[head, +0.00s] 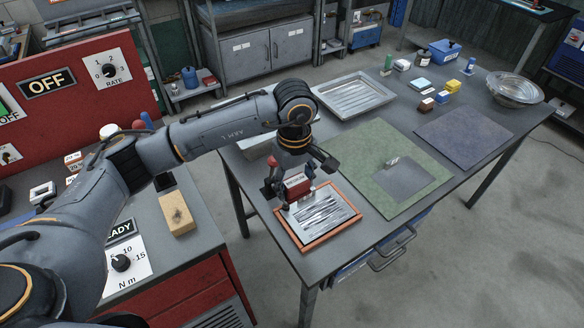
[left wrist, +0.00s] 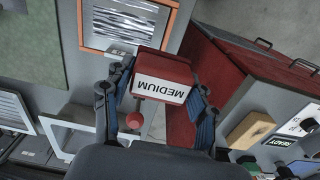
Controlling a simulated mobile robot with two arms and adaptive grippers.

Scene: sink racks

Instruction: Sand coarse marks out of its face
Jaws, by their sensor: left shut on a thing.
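My left gripper (head: 297,189) is shut on a red sanding block (left wrist: 163,67) with a white label reading MEDIUM. The fingers grip it from both sides, and a red ball knob (left wrist: 134,120) shows beside it. A metal plate (head: 325,214) with streaky light and dark marks lies in an orange-brown frame (head: 308,245) near the table's front edge. The block is at the far edge of this plate in the head view; I cannot tell whether it touches. The left wrist view also shows the marked plate (left wrist: 125,20). My right gripper is not in view.
A green mat (head: 372,150) with a grey sheet (head: 403,188) lies to the right, then a purple mat (head: 463,138). A metal tray (head: 353,93), several small blocks and a bowl (head: 515,90) stand behind. A tan block (head: 177,214) sits on the left bench.

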